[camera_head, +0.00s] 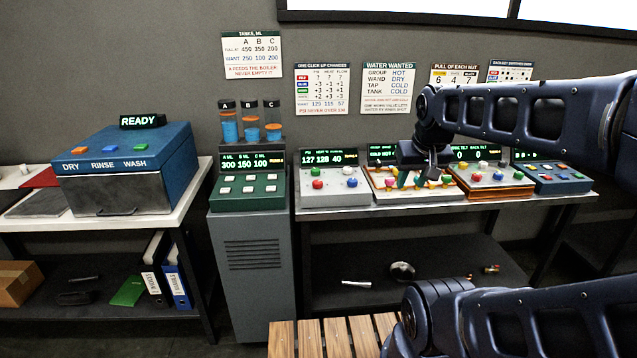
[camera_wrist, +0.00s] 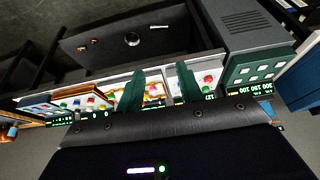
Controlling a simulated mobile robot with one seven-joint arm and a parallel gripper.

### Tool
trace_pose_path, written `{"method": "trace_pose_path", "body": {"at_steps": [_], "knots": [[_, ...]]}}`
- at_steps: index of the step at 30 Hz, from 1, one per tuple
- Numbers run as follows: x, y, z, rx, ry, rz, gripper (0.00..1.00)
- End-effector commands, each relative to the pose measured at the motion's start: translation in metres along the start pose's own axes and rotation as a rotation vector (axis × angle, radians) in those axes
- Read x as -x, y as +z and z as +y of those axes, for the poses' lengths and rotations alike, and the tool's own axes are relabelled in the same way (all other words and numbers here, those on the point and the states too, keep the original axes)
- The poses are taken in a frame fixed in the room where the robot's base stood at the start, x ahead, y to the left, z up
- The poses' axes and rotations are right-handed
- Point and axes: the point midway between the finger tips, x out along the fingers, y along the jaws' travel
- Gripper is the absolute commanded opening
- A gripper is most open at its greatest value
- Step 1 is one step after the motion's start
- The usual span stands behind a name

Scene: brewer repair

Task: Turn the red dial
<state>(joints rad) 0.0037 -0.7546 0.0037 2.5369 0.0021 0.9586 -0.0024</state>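The white panel (camera_head: 333,197) reads 127 128 40 and carries several coloured dials. Its red dial (camera_head: 317,184) is at the front left, below a green one and left of a blue one. The panel shows upside down in the wrist view (camera_wrist: 190,92), with the red dial (camera_wrist: 208,78) just beyond one finger. My gripper (camera_head: 430,180) hangs over the neighbouring panel, to the right of the red dial and apart from it. In the wrist view its two fingers (camera_wrist: 159,78) are spread, with nothing seen held between them.
The neighbouring panel (camera_head: 380,193) has several coloured handles. A panel with more dials (camera_head: 493,190) and a blue switch box (camera_head: 556,186) stand farther right. A green button panel (camera_head: 247,197) stands at left on a grey cabinet. A slatted wooden surface (camera_head: 310,342) is in front.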

Motion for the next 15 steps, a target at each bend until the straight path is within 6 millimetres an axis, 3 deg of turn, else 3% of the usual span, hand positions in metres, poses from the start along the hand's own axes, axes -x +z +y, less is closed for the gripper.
{"method": "trace_pose_path", "body": {"at_steps": [2,5,10,15], "knots": [[0.000,0.000,0.000,0.000,0.000,0.000,0.38],[0.000,-0.002,0.000,-0.001,0.000,-0.002,0.57],[0.000,-0.025,-0.004,-0.008,0.004,-0.023,0.57],[-0.004,-0.066,-0.013,-0.024,0.011,-0.061,0.57]]}}
